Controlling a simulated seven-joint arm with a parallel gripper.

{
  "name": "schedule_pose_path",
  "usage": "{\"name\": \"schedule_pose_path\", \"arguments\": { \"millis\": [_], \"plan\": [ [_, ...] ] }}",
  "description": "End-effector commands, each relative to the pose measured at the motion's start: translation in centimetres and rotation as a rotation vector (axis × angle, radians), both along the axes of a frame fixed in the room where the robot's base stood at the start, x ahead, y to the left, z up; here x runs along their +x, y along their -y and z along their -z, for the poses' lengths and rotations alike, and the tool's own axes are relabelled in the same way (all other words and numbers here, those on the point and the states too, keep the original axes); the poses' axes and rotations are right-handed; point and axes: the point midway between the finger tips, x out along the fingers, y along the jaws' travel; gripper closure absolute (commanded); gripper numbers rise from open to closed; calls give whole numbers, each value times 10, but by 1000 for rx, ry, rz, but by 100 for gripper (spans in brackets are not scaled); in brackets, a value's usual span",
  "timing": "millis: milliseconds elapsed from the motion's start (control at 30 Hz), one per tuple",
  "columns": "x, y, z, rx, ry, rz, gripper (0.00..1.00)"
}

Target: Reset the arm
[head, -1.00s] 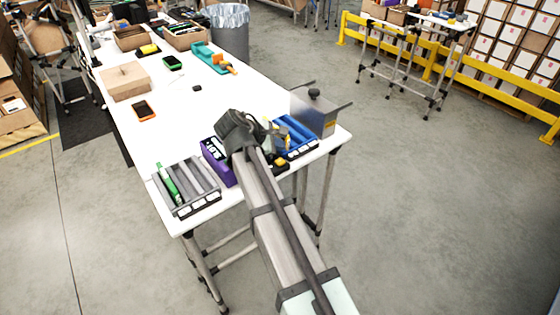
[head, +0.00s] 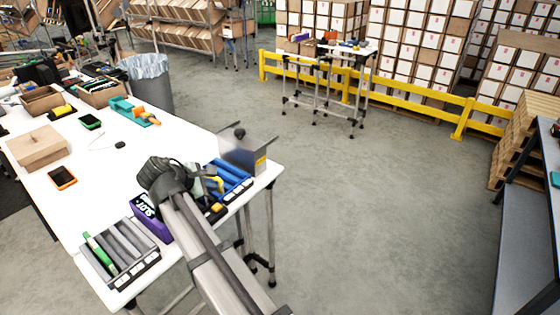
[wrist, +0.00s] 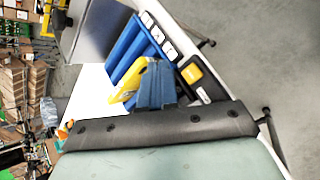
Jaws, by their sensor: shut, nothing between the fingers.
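My gripper (wrist: 157,70) is shut and empty; its fingers show in the wrist view in front of a yellow item (wrist: 135,82) and a blue bin (wrist: 133,45). In the head view my gripper's dark end (head: 166,178) is above the near right corner of the white table, over or beside the purple box and the blue bin (head: 228,176). Its fingertips are hidden there, and I cannot tell whether they touch anything.
A grey divided bin (head: 120,252) and a purple box (head: 150,220) stand along the table's (head: 85,200) near edge. A metal box (head: 243,153) stands at the right corner. A cardboard box (head: 38,147) lies further left. Open floor and a yellow rail (head: 400,98) lie beyond.

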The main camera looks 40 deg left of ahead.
Motion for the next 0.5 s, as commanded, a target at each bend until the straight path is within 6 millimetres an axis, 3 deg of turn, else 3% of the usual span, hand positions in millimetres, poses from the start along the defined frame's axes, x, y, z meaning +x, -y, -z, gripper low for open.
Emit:
{"name": "schedule_pose_path", "arguments": {
  "millis": [167, 267, 367, 500],
  "plan": [
    [1, 1, 1, 0, -1, 2, 100],
    [11, 9, 13, 0, -13, 25, 100],
    [32, 28, 39, 0, -38, 76, 100],
    [73, 71, 93, 6, -95, 192, 100]
  ]
}}
